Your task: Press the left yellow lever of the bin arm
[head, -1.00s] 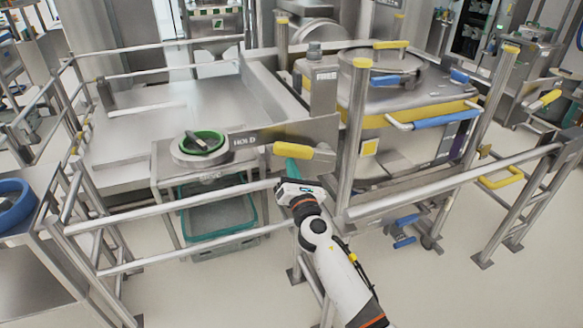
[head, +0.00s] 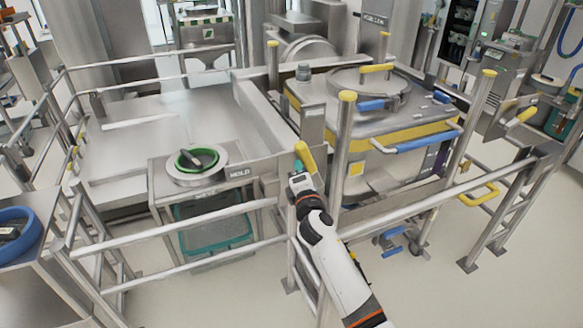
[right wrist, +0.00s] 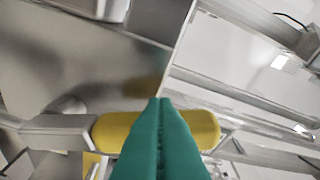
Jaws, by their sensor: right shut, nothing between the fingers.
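My left gripper is not in view.
Behind the lever stands a steel bin (head: 385,120) with a yellow band and blue handles. Steel posts and rails (head: 345,130) surround the area. Another yellow lever (head: 521,116) is at the right. A teal crate (head: 212,230) sits under the table, lower left.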

